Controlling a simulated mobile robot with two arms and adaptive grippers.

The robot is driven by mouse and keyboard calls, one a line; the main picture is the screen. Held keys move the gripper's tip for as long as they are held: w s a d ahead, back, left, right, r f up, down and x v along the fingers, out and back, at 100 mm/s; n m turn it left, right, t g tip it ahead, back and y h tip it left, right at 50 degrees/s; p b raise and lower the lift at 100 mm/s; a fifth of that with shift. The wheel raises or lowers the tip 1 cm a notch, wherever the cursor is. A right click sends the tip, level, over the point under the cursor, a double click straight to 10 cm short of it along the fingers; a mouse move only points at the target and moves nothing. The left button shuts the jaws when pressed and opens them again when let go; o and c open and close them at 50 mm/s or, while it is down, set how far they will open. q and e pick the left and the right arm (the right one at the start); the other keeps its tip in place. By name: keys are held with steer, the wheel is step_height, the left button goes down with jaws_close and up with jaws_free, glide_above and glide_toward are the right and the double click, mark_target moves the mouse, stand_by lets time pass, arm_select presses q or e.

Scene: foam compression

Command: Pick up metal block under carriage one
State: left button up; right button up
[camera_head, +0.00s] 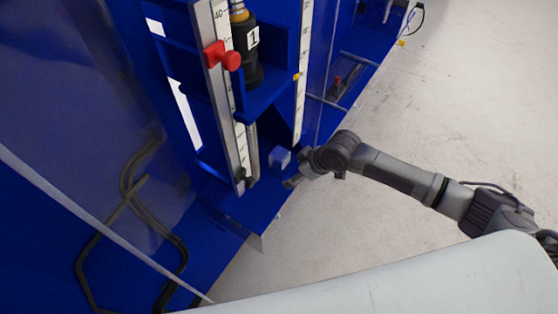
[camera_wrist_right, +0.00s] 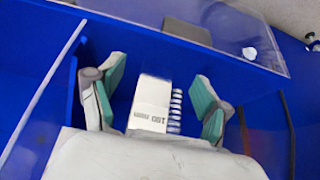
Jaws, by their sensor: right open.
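Carriage one (camera_head: 253,37), a dark cylinder marked "1", stands above a blue shelf at the upper middle of the head view. My right gripper (camera_head: 291,182) is low beside the blue frame, under the carriage's level. In the right wrist view my right gripper (camera_wrist_right: 160,82) is open, with green pads on both fingers. My left gripper is out of view.
A ruler rail (camera_head: 222,80) with a red knob (camera_head: 226,57) stands left of the carriage. A pale ribbed strip (camera_wrist_right: 176,110) is beside the block. A clear panel (camera_wrist_right: 220,36) and blue walls bound the bay. Open grey floor (camera_head: 460,110) lies right.

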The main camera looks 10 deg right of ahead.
mark_target(279, 165)
steer(key=shift+w+a+r, duration=0.1)
steer(key=shift+w+a, duration=0.25)
steer(key=shift+a, duration=0.05)
steer(key=w+a, duration=0.1)
steer(key=w+a+p, duration=0.1)
steer(key=w+a, duration=0.1)
steer(key=shift+w+a+f, duration=0.15)
steer(key=shift+f, duration=0.45)
steer(key=shift+c, duration=0.5)
jaws_close()
